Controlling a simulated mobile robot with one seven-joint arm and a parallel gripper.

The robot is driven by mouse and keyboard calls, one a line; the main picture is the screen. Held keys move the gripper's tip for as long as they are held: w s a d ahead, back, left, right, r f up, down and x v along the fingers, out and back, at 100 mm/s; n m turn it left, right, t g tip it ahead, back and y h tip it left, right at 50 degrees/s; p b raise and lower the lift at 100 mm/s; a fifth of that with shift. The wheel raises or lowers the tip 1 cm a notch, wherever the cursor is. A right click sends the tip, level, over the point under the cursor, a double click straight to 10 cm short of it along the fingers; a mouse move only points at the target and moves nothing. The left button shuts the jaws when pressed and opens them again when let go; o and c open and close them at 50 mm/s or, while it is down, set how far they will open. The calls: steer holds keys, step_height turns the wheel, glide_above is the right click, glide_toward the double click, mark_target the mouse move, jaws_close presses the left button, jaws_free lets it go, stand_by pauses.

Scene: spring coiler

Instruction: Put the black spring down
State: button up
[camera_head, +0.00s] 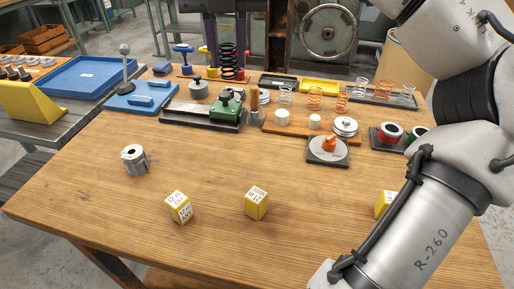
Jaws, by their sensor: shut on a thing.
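A black spring (228,58) stands upright at the back of the wooden table (120,215), between the posts of a dark press-like frame. Its lower end is close to a reddish base; I cannot tell if it rests on it. My arm (425,225) crosses the right side of the view and runs out at the bottom edge. My gripper is outside the picture, so what it holds is hidden.
Yellow blocks (257,203) and a grey metal cylinder (135,160) stand on the front half. A green device (228,108), copper springs (315,98) and a dial plate (328,152) crowd the back. The centre-left wood is mostly clear.

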steer(key=shift+d+f, duration=0.2)
steer(key=shift+f, duration=0.3)
step_height(320, 180, down, 19)
steer(key=shift+r+b, duration=0.1)
steer(key=shift+b, duration=0.55)
steer(key=shift+f, duration=0.2)
steer(key=o, duration=1)
steer(key=shift+r, duration=0.1)
step_height(320, 180, up, 12)
steer(key=shift+r+p, duration=0.15)
steer(key=shift+p, duration=0.15)
